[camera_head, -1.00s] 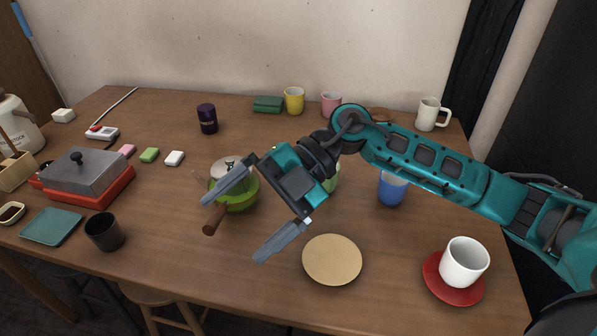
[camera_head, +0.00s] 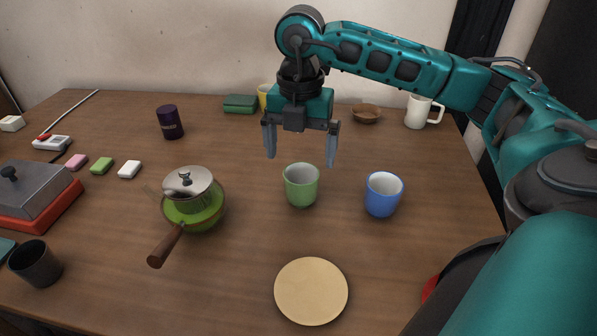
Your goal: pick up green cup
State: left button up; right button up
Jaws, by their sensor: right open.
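The green cup (camera_head: 301,187) stands upright on the wooden table, near the middle of the head view. My right gripper (camera_head: 300,160) is open and empty, with its fingers pointing down. In the picture its fingertips show just above and to either side of the cup's rim. I cannot tell from this one view how far the fingers are from the cup in depth. My left gripper is not in view.
A blue cup (camera_head: 382,196) stands to the right of the green cup. A green pot with a lid and brown handle (camera_head: 193,210) stands to the left. A round tan plate (camera_head: 311,291) lies in front. A white mug (camera_head: 418,112) and brown bowl (camera_head: 366,114) are behind.

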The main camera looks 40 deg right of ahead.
aim_at(301, 185)
notch_tip(301, 185, down, 4)
jog(key=shift+f+b, duration=0.15)
jog(key=shift+b, duration=0.25)
jog(key=f, duration=0.1)
jog(key=f+b, duration=0.1)
jog(key=f, duration=0.2)
jog(key=shift+w+d+f+b, duration=0.1)
jog(key=shift+d+f+b, duration=0.15)
jog(key=shift+d+b, duration=0.1)
jog(key=shift+a+f, duration=0.1)
jog(key=shift+f, duration=0.15)
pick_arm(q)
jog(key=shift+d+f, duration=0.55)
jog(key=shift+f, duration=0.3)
pick_arm(e)
jog(key=shift+c, duration=0.2)
jog(key=shift+c, duration=0.7)
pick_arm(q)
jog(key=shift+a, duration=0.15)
pick_arm(e)
jog(key=c, duration=0.9)
jog(key=shift+r, duration=0.1)
jog(key=shift+c, duration=0.2)
